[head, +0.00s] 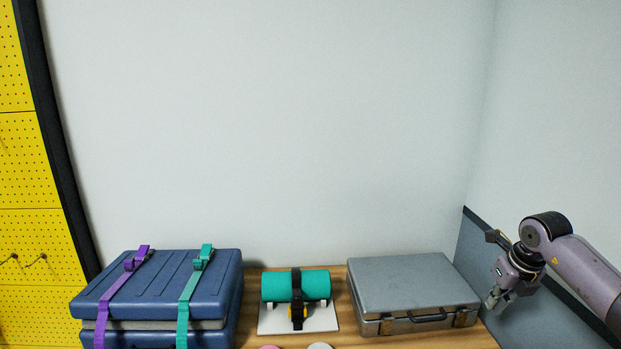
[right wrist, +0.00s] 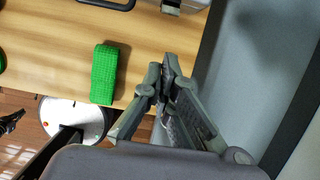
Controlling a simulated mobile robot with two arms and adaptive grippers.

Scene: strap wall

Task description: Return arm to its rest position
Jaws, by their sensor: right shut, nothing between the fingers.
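My right gripper (head: 494,301) is at the right side of the head view, beside the right end of the grey case and in front of the dark side panel. In the right wrist view its fingers (right wrist: 168,75) are shut with nothing between them. They point over the right end of the wooden table (right wrist: 140,30). My left gripper is not in view.
A blue case (head: 215,285) with purple and teal straps stands at left. A teal roll (head: 313,285) with a black strap sits on a white base. A grey case (head: 410,285) lies at right. A green block (right wrist: 104,74) lies near the table edge. A dark panel (head: 480,250) borders the right.

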